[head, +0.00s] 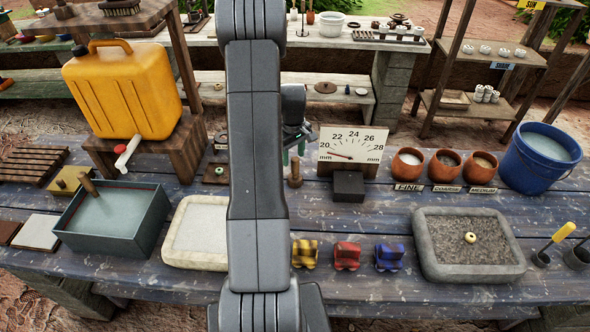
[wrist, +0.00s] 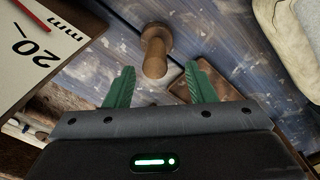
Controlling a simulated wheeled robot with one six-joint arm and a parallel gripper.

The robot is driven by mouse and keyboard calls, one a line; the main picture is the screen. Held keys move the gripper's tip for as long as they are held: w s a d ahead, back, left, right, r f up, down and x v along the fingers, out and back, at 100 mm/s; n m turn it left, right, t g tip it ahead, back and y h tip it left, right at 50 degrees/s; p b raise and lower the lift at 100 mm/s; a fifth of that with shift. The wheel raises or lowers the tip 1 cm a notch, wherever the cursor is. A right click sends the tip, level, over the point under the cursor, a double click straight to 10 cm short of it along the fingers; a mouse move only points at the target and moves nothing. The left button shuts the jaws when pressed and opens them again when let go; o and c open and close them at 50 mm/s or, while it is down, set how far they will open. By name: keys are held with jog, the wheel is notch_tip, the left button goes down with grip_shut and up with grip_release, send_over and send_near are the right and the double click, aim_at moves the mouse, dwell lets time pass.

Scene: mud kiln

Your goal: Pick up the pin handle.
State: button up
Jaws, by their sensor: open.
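The pin handle (head: 295,173) is a small wooden peg with a wider round base, standing on the blue plank table just left of the dial gauge. In the wrist view the pin handle (wrist: 155,56) shows ahead of the gap between my two green fingers, apart from both. My gripper (wrist: 160,82) is open and empty. In the head view my gripper (head: 294,152) is partly hidden behind my arm and appears near the pin handle, slightly above it in the picture.
The dial gauge (head: 352,142) with a dark block (head: 348,187) stands close right of the handle. A pale basin (head: 184,244) lies in front, left of my arm. Toy cars (head: 347,256) and a grey stone tray (head: 428,262) lie front right. A brown plate (wrist: 220,82) sits behind my right finger.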

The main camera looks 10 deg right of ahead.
aim_at(295, 159)
jog(key=f, duration=0.1)
jog(key=f+b, duration=0.1)
jog(key=f, duration=0.3)
jog(key=shift+d+b, duration=0.35)
jog(key=shift+b, duration=0.05)
jog(key=shift+r, duration=0.1)
jog(key=shift+c, duration=0.4)
jog(key=c, duration=1)
jog(key=shift+r, duration=0.15)
notch_tip(295, 159, up, 8)
jog(key=p, duration=0.4)
jog(key=shift+f, duration=0.2)
jog(key=shift+r, duration=1.05)
